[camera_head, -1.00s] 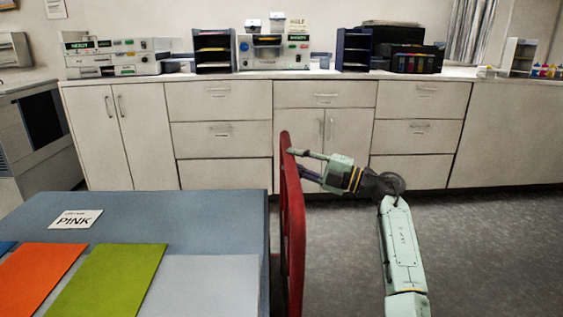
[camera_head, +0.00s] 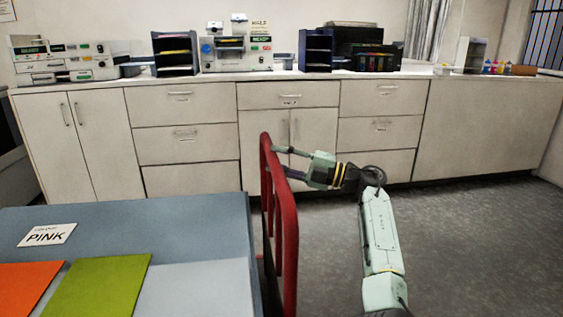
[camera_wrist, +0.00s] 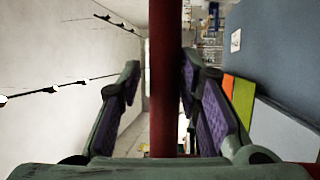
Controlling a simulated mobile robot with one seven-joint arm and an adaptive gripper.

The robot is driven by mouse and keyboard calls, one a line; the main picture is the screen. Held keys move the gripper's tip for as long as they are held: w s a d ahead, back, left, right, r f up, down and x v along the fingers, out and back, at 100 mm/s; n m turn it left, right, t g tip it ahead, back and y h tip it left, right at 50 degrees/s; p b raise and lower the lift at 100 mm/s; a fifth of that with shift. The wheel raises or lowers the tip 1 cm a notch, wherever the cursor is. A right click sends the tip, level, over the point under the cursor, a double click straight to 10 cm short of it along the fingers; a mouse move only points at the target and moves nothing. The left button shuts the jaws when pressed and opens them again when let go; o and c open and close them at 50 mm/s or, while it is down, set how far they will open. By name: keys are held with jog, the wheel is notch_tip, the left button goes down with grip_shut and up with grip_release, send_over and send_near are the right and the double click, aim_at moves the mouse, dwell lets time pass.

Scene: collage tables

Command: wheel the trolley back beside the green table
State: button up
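A red upright rail frame (camera_head: 288,235), which looks like the trolley's push handle, stands close along the right edge of a blue-grey table (camera_head: 190,222). The trolley's deck is hidden. My gripper (camera_head: 280,162) is at the frame's upper part from the right, its fingers spread around the rail. In the wrist view, the red bar (camera_wrist: 165,80) runs between the fingers; a gap shows on its left, and the right finger is close to it. On the table lie a green sheet (camera_head: 98,285), an orange sheet (camera_head: 25,285) and a card reading PINK (camera_head: 47,234). No table with a green top is visible.
A long cabinet counter (camera_head: 290,140) runs along the back wall, bearing machines, a dark shelf unit (camera_head: 316,48) and a printer (camera_head: 375,60). Grey floor (camera_head: 470,240) is clear to the right of my arm and before the counter.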

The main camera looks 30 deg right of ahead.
jog(key=o, duration=0.4)
jog(key=shift+s+r, duration=0.1)
jog(key=shift+r, duration=0.1)
jog(key=shift+c, duration=0.2)
jog(key=shift+d+f, duration=0.1)
jog(key=shift+d, duration=0.05)
jog(key=v, duration=1.2)
